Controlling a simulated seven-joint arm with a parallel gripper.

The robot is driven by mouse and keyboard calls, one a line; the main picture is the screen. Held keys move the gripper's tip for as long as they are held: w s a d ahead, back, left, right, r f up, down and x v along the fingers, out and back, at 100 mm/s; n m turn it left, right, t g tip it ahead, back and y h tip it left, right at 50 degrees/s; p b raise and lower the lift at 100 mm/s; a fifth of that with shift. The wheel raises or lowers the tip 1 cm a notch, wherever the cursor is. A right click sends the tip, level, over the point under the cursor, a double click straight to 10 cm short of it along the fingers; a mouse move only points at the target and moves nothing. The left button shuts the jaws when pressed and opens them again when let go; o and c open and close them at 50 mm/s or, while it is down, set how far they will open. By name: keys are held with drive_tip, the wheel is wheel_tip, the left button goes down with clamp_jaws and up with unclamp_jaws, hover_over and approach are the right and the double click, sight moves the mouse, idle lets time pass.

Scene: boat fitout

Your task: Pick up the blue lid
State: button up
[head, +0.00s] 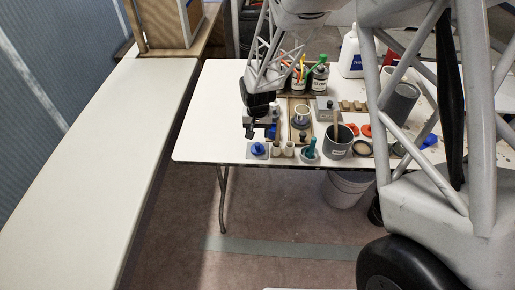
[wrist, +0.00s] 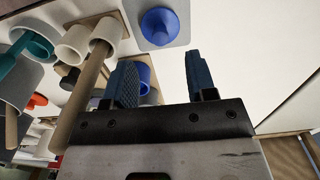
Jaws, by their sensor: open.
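A blue cone-shaped piece (head: 258,148) sits on a small grey square plate at the front left corner of the table's objects. It also shows at the top of the wrist view (wrist: 160,25), beyond my fingertips. A second blue object (wrist: 144,74) is partly hidden behind my left finger in the wrist view; in the head view it shows as a blue patch (head: 273,131) beside my gripper. I cannot tell for certain which of the two is the lid. My gripper (head: 259,134) is open and empty, pointing down above the table; its fingers (wrist: 164,72) stand apart with nothing between them.
White tubes (head: 282,149), one with a wooden stick, stand just right of the blue cone. A teal-handled tool (head: 310,148) and a grey pot (head: 338,142) follow. Jars, a bottle (head: 351,55) and orange rings crowd the right. The white table (head: 205,130) is bare at left.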

sight(257, 143)
drive_tip(key=shift+f, duration=0.9)
drive_tip(key=shift+w+f, duration=0.1)
drive_tip(key=shift+f, duration=2.5)
clamp_jaws()
drive_tip(key=shift+r, duration=0.15)
drive_tip(key=shift+r, duration=1.75)
drive_tip(key=s+d, duration=0.2)
drive_tip(key=s, duration=0.5)
drive_tip(key=s+d+r, duration=0.1)
drive_tip(key=s+d, duration=0.2)
drive_tip(key=s, duration=0.5)
drive_tip(key=shift+r, duration=0.15)
